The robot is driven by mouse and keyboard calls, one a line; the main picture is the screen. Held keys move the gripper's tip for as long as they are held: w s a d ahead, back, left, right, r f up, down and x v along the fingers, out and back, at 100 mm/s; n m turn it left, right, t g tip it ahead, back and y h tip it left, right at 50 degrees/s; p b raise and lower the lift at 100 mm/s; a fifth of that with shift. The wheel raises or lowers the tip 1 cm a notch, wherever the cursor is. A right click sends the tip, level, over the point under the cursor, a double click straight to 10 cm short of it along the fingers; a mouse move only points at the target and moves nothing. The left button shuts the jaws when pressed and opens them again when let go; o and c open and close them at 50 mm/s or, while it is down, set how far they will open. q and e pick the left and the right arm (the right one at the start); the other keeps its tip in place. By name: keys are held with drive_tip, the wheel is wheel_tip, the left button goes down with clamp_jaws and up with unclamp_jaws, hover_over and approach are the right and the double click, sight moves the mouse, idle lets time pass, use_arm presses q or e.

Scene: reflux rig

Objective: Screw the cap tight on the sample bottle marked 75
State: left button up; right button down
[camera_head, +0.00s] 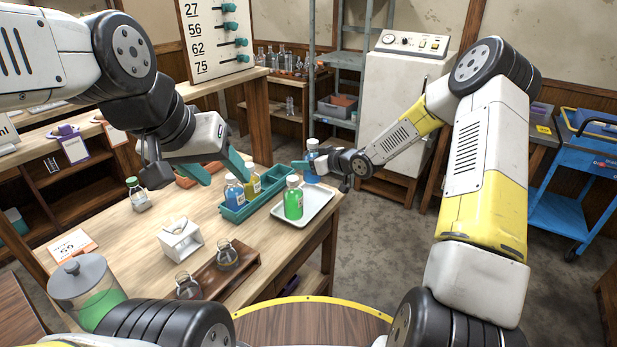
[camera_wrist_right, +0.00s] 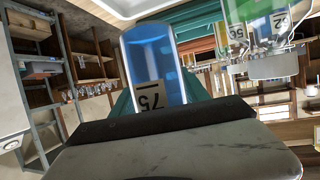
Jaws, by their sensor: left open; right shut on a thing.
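The sample bottle marked 75 holds blue liquid; its label reads upside down in the right wrist view (camera_wrist_right: 150,75). It also shows in the head view (camera_head: 312,153), above the far end of the white tray. My right gripper (camera_head: 318,165) is shut on this bottle. The bottle's cap end is hidden behind the gripper in the wrist view, so I cannot tell how the cap sits. My left gripper (camera_head: 222,172) is open and empty, its teal fingers above the teal rack, left of the held bottle and apart from it.
The teal rack (camera_head: 233,214) holds a blue and a yellow bottle. A green bottle (camera_head: 293,202) stands on the white tray (camera_head: 318,204).

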sight(306, 179)
drive_tip(key=shift+f, duration=1.5)
drive_tip(key=shift+f, duration=1.9)
drive_tip(key=c, duration=0.6)
unclamp_jaws()
drive_tip(key=shift+f, duration=0.15)
drive_tip(key=shift+o, duration=0.2)
drive_tip(key=shift+d+r, duration=0.1)
drive_tip(key=shift+r, duration=0.1)
drive_tip(key=v, duration=1.1)
drive_tip(key=shift+s+d, duration=0.25)
drive_tip(key=shift+s, duration=0.15)
